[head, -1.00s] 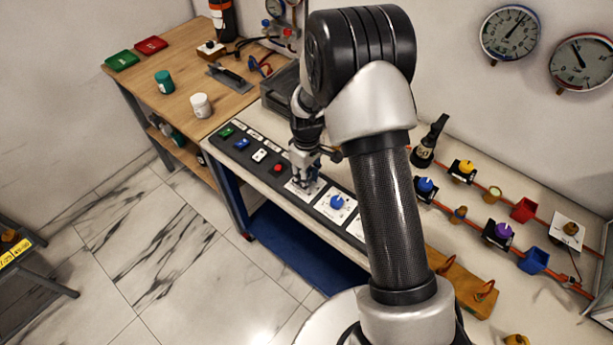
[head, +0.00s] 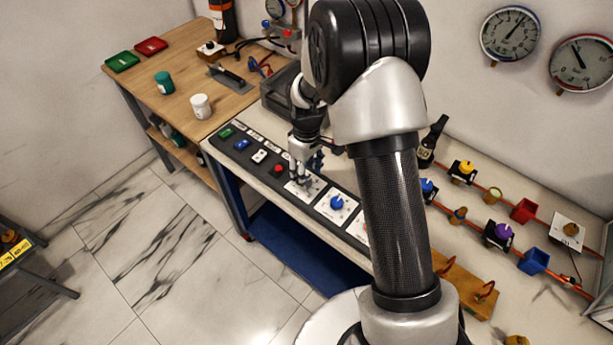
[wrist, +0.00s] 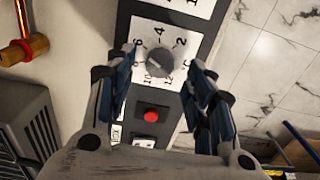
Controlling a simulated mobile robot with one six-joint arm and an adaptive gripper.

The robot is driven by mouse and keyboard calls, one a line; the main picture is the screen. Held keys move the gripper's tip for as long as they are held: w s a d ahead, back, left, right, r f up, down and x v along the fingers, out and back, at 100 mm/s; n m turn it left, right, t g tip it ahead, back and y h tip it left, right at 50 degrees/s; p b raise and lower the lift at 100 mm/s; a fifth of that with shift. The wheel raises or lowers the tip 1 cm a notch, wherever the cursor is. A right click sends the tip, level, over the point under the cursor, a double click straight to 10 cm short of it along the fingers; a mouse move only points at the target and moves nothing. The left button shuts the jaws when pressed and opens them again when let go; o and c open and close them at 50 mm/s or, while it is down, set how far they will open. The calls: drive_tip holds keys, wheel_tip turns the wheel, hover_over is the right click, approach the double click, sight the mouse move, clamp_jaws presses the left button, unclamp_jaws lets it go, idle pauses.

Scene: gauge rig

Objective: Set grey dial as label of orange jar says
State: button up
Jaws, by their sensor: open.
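The grey dial (wrist: 160,62) sits on a white square plate with a number scale around it, in the wrist view. I cannot tell for sure which number its pointer is on. My gripper (wrist: 162,57) is open, with one finger on each side of the dial in that view and nothing held. I cannot make out an orange jar; a green jar (head: 164,82) and a white jar (head: 200,106) stand on the wooden bench.
On the panel, a red button (head: 278,169) and a blue dial (head: 337,202) flank the grey dial's plate. A dark box (head: 280,90) stands behind the panel. Valves and pipes, with a purple knob (head: 503,231), are to the right.

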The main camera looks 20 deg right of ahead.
wheel_tip(320, 180, up, 9)
idle(0.7)
wheel_tip(320, 180, up, 6)
drive_tip(key=m, duration=0.1)
hover_over(309, 193)
drive_tip(key=s+r+m+t, duration=0.2)
drive_tip(key=s+r, duration=0.6)
drive_tip(key=r, duration=0.1)
drive_tip(key=s+r+m+t, duration=0.2)
drive_tip(key=s+m, duration=0.2)
drive_tip(key=s, duration=1.3)
drive_tip(key=shift+r+t, duration=0.3)
drive_tip(key=shift+r, duration=0.1)
drive_tip(key=shift+c, duration=0.5)
